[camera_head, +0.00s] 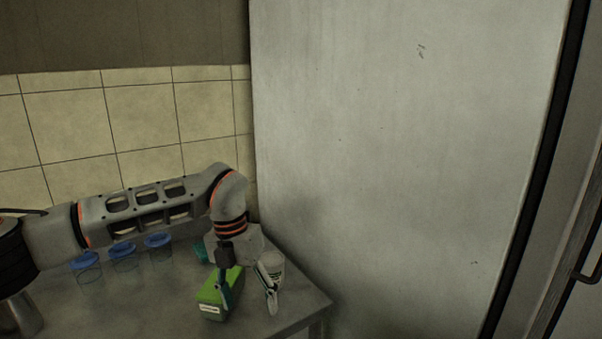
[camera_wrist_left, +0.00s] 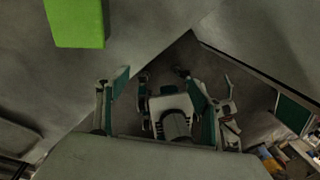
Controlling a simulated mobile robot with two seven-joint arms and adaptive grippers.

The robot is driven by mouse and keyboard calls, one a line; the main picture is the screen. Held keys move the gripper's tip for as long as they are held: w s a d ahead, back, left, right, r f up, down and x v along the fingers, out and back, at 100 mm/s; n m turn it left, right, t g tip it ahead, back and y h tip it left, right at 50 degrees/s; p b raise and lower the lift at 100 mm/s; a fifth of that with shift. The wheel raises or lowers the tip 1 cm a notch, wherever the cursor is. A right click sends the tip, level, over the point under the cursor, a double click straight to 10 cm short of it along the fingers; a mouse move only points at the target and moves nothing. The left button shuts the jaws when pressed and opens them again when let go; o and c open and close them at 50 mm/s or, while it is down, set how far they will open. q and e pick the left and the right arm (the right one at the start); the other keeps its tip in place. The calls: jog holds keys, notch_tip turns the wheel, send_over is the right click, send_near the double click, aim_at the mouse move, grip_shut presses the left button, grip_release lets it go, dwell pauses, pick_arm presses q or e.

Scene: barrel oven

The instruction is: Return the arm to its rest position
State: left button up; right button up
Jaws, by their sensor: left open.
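My left arm (camera_head: 150,208) reaches in from the left over the grey table, bends at the wrist and points down. My left gripper (camera_head: 247,287) is open above the table's right part, its two fingers spread apart. A green box (camera_head: 212,297) stands on the table by the left finger, which partly covers it in the head view. In the left wrist view the open fingers (camera_wrist_left: 160,102) hold nothing between them, and the green box (camera_wrist_left: 76,22) lies outside them at the top left. My right gripper cannot be made out.
The grey table (camera_head: 130,310) ends just right of the gripper. Several clear jars with blue lids (camera_head: 123,252) stand under my left forearm. A large grey panel (camera_head: 400,160) rises at the right, and a tiled wall (camera_head: 140,120) stands behind.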

pick_arm(q)
jog(key=s+d+f+m+g+h, duration=0.1)
jog(key=s+d+f+g+h, duration=0.2)
jog(key=s+d, duration=0.45)
jog(key=s+d+f+m+g+h, duration=0.15)
jog(key=s+d+h, duration=0.3)
jog(key=d, duration=0.55)
jog(key=s+d+r+n+t+h, duration=0.3)
jog(key=d+r+n+h, duration=0.4)
jog(key=h, duration=0.3)
jog(key=w+a+f+n+t, duration=0.3)
jog(key=w+a+n+t, duration=0.35)
jog(key=n+t, duration=0.65)
jog(key=w+a+f+n+t+y, duration=0.1)
jog(key=a+f+n+t+y, duration=0.4)
jog(key=a+f+n+y, duration=0.45)
jog(key=s+a+f+n+g+y, duration=0.2)
jog(key=s+a+f+n+y, duration=0.1)
jog(key=s+a+f, duration=0.4)
jog(key=s+a+f+n+g+y, duration=0.3)
jog(key=s+a+f+n, duration=0.2)
jog(key=s+a+f, duration=0.3)
notch_tip(320, 180, down, 8)
jog(key=a, duration=0.3)
jog(key=shift+s+r+y, duration=0.15)
jog(key=shift+r+y, duration=0.05)
jog(key=shift+y, duration=0.2)
